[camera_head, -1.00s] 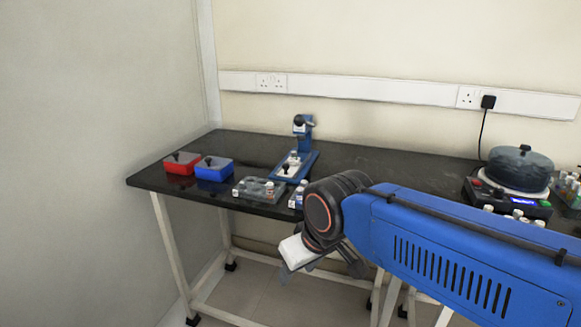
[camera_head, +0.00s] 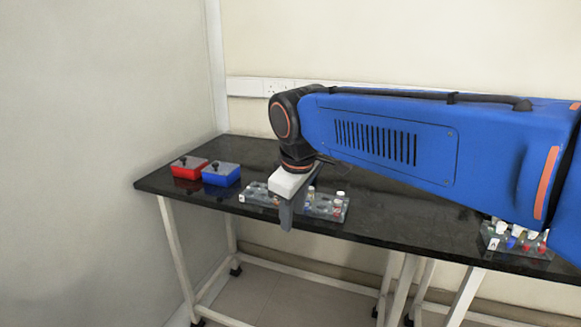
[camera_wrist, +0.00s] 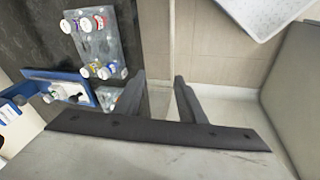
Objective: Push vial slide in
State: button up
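My gripper (camera_head: 286,222) hangs down at the front edge of the black table in the head view, in front of the vial racks. In the wrist view its two dark fingers (camera_wrist: 159,78) are apart with only floor visible between them, so it is open and empty. A blue device (camera_wrist: 62,76) with a sliding part and a white-capped vial (camera_wrist: 72,92) lies at the left of the wrist view, apart from the fingers. In the head view my arm hides this device. How far its slide is in cannot be told.
A clear rack (camera_wrist: 112,50) with several capped vials stands beside the device. A red box (camera_head: 188,168) and a blue box (camera_head: 221,175) sit on the table's left end. Another vial rack (camera_head: 515,240) stands at right. Floor before the table is clear.

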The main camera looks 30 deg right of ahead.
jog(key=w+d+r+n+g+h, duration=0.25)
jog(key=w+r+n, duration=0.45)
jog(key=w, duration=0.4)
jog(key=w+d+r+n+g+h, duration=0.1)
jog(key=w+d+r+n, duration=0.3)
jog(key=w+r, duration=0.65)
jog(key=x, duration=0.6)
jog(key=a+x, duration=0.1)
jog(key=x, duration=1.1)
jog(key=shift+w+f, duration=0.35)
jog(key=shift+f, duration=0.3)
jog(key=shift+c, duration=0.2)
